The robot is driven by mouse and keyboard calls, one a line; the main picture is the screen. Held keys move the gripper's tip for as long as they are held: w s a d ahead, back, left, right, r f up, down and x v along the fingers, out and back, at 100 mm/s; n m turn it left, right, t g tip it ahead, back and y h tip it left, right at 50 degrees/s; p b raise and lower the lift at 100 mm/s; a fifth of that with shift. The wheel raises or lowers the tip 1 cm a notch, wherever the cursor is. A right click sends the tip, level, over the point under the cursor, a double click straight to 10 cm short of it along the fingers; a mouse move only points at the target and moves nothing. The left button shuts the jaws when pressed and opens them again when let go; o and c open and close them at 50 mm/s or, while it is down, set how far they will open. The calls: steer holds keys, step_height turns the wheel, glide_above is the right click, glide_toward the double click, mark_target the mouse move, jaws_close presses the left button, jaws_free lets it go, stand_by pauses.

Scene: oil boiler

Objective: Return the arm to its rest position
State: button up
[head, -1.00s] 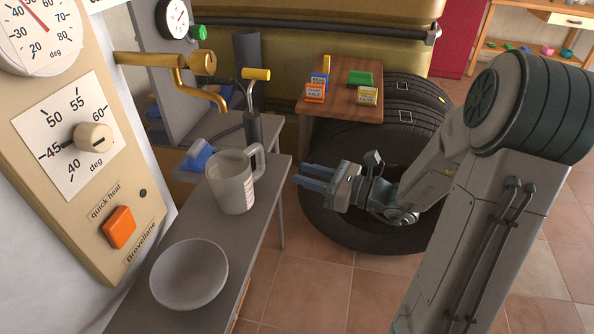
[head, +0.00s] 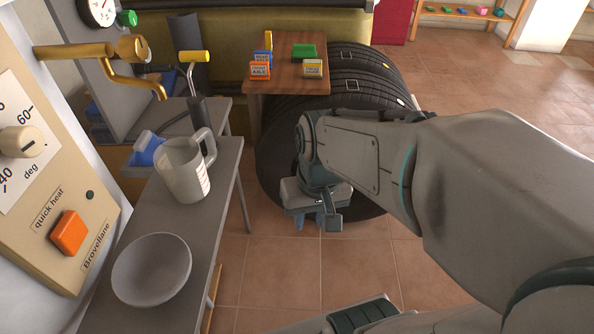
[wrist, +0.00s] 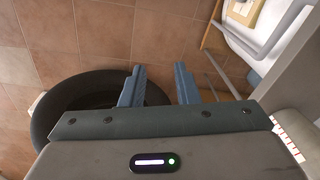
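My gripper (head: 310,221) hangs low in the head view, its fingers pointing down in front of the stacked tyres (head: 335,150). In the wrist view my gripper's two blue-grey fingers (wrist: 160,86) are spread apart with nothing between them. Tiled floor (wrist: 110,35) shows beyond the fingers, and a dark round tyre (wrist: 42,125) lies to their left. My forearm reaches in from the right of the head view and hides part of the tyres.
A grey bench (head: 215,225) at left holds a measuring jug (head: 182,172) and a shallow bowl (head: 151,270). A small wooden table (head: 285,75) with coloured boxes stands behind. The boiler panel (head: 70,190) is at far left. Open tiled floor lies below and at right.

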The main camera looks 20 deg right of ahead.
steer(key=shift+w+d+r+n+t+h, duration=0.15)
steer(key=shift+d+r+n+t+h, duration=0.2)
steer(key=shift+d+n, duration=0.15)
step_height(320, 180, up, 23)
steer(key=t+p, duration=0.1)
steer(key=p, duration=2)
steer(key=shift+a, duration=0.25)
steer(key=shift+r, duration=0.1)
